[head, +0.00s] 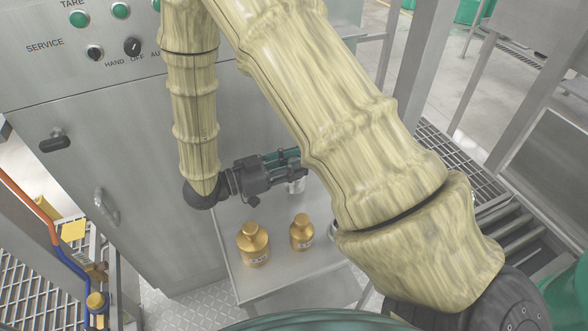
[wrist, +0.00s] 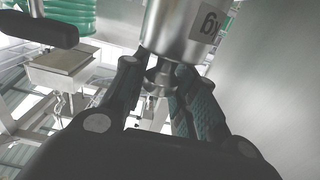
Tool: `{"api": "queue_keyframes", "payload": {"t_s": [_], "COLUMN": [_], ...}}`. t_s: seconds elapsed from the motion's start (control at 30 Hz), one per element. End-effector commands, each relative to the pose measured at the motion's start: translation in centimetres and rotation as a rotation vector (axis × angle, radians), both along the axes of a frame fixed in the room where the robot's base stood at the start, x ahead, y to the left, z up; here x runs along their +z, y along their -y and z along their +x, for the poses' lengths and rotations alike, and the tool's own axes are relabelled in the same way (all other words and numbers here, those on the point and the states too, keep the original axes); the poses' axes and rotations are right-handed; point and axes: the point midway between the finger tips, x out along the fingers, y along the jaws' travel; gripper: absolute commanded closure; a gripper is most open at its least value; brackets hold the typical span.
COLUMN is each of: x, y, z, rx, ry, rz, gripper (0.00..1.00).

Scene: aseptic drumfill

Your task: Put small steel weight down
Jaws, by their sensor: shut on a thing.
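My gripper (head: 290,170) is shut on the small steel weight (head: 296,187), a shiny metal cylinder partly hidden by the fingers and my arm. In the wrist view the weight (wrist: 185,28) fills the top, with a label whose letters read "kg". The gripper's fingers (wrist: 163,80) close around its narrow neck and knob. In the head view the weight hangs near the back of a steel table (head: 285,299). I cannot tell whether its base touches the table.
Two brass weights, a larger one (head: 253,246) and a smaller one (head: 301,234), stand on the table. A steel object (head: 333,231) is mostly hidden by my arm. A grey control cabinet (head: 110,140) rises behind and left. The table's front area is clear.

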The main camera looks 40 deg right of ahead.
Motion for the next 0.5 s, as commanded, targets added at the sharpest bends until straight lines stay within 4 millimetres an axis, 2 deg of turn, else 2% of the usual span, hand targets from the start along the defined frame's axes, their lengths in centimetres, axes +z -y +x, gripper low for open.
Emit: {"api": "queue_keyframes", "payload": {"t_s": [0.2,0.5], "x": [-2.1,-2.4], "y": [0.0,0.0], "z": [0.0,0.0], "rx": [0.0,0.0], "ry": [0.0,0.001], "rz": [-0.002,-0.002], "gripper": [1.0,1.0]}}
